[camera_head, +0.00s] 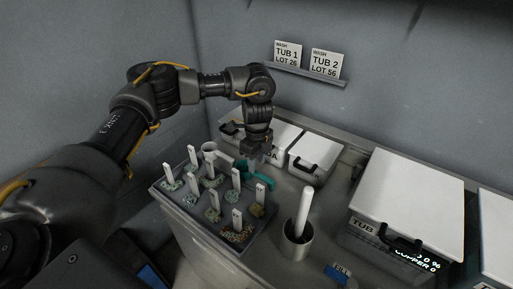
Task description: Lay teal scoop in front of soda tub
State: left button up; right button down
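The teal scoop (263,178) is on the bench beside the right back edge of the sample tray, near the soda tub. The soda tub (282,139) is a white-lidded box at the back; my arm covers part of it and only "DA" of its label shows. My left gripper (254,163) points down in front of this tub, right at the teal scoop, and overlaps part of it. Its fingertips are small and dark, so I cannot tell whether they are closed on the scoop. My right gripper is out of view.
A grey tray (198,225) holds several samples with white upright tags. A metal cup (297,240) with a white rod stands to the right. Another small white-lidded tub (316,152) and a large tub (407,200) stand further right.

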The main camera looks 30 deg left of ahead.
aim_at(257, 172)
pick_arm(q)
notch_tip(257, 172, up, 8)
jog(key=shift+b, duration=0.4)
jog(key=shift+f, duration=0.1)
